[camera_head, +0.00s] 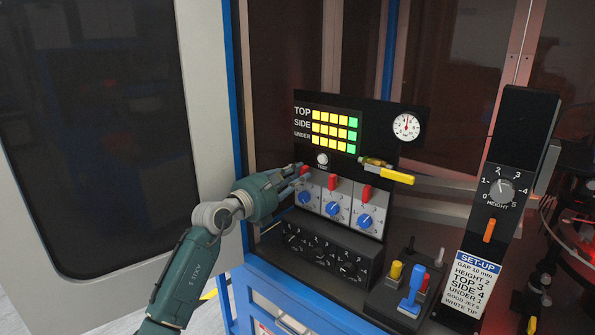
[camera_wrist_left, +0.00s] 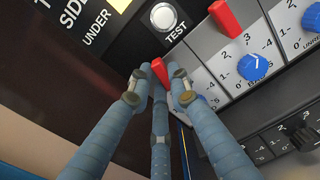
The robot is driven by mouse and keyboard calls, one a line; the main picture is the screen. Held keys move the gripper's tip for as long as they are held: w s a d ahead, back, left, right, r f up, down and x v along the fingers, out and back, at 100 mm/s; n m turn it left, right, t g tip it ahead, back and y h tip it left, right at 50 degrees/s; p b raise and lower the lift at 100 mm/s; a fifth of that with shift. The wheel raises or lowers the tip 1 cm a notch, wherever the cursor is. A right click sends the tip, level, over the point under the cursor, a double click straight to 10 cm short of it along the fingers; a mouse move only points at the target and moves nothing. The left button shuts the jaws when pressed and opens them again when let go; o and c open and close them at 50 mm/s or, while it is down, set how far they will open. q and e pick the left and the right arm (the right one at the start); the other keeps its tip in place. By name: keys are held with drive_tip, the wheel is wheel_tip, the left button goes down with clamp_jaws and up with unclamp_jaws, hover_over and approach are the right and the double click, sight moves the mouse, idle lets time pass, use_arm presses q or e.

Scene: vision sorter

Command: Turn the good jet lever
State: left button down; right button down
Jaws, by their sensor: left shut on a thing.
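Three red levers stand in a row above blue knobs (camera_head: 333,208) on grey panels. My left gripper (camera_head: 302,175) is at the leftmost one. In the left wrist view its fingers (camera_wrist_left: 160,85) are closed around this leftmost red lever (camera_wrist_left: 159,70), whose red tip shows between them. The middle red lever (camera_head: 333,182) and right red lever (camera_head: 367,192) stand free. The middle one also shows in the left wrist view (camera_wrist_left: 225,18). The panel lettering is too small to tell which lever is the good jet one. My right gripper is not in view.
A TEST button (camera_head: 322,158) and a light panel (camera_head: 335,128) are just above. A yellow-handled tool (camera_head: 386,171) juts out at right. Black dials (camera_head: 318,248) lie below. A set-up card (camera_head: 470,282), HEIGHT knob (camera_head: 501,191) and blue handle (camera_head: 411,296) are further right.

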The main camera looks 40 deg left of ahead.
use_arm(q)
drive_tip(key=shift+a+n+p, duration=0.1)
drive_tip(key=shift+n+p, duration=0.2)
drive_tip(key=shift+n, duration=0.3)
drive_tip(key=c, duration=1.6)
unclamp_jaws()
drive_tip(key=s, duration=0.8)
drive_tip(key=s+a, duration=0.1)
drive_tip(key=s, duration=0.3)
